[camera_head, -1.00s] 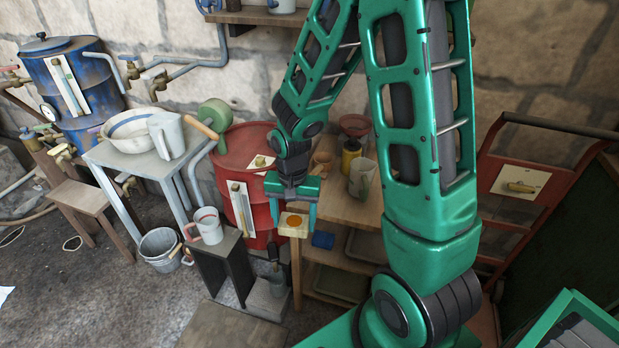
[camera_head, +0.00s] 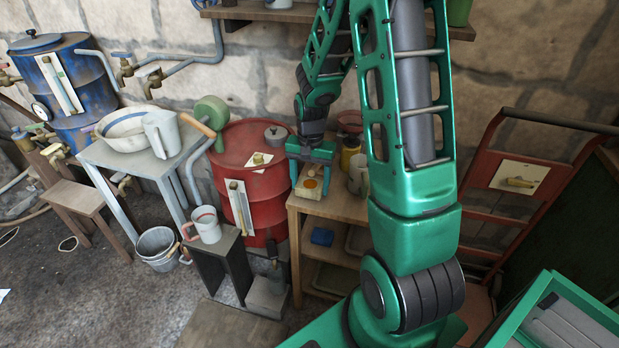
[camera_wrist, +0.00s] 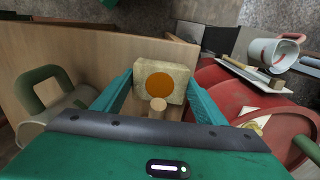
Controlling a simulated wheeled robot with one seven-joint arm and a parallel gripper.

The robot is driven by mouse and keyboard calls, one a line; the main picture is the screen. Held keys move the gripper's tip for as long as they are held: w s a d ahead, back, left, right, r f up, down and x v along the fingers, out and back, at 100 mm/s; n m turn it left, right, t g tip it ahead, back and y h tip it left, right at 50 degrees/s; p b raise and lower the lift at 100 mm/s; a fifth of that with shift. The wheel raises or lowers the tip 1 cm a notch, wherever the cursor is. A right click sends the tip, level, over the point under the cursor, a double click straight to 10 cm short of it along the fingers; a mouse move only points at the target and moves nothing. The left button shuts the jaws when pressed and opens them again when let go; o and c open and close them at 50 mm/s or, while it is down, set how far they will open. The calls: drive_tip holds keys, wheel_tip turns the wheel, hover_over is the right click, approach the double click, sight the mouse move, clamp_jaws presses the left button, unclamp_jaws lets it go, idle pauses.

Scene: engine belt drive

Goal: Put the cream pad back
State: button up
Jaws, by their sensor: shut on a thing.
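The cream pad (camera_head: 309,188) is a small pale block with an orange disc on its face. My gripper (camera_head: 311,179) is shut on it, with one teal finger on either side. In the wrist view the pad (camera_wrist: 141,74) sits between the fingertips (camera_wrist: 160,86), with a short round wooden knob (camera_wrist: 157,103) on its near side. The pad is over the front left part of the wooden shelf top (camera_head: 340,205). I cannot tell whether it touches the wood.
A red barrel (camera_head: 262,200) with a grey lidded pot (camera_head: 276,135) stands just left of the shelf. A funnel, a yellow can and a jug (camera_head: 358,172) stand behind and right on the shelf top. A blue block (camera_head: 322,236) lies on the lower shelf.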

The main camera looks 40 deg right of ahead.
sight(314, 167)
drive_tip(key=w+d, duration=0.2)
drive_tip(key=d, duration=0.1)
drive_tip(key=shift+w, duration=0.15)
drive_tip(key=shift+w+d+f, duration=0.15)
drive_tip(key=shift+f, duration=0.1)
drive_tip(key=shift+f, duration=0.1)
drive_tip(key=o, duration=1.2)
drive_tip(key=shift+o, duration=0.2)
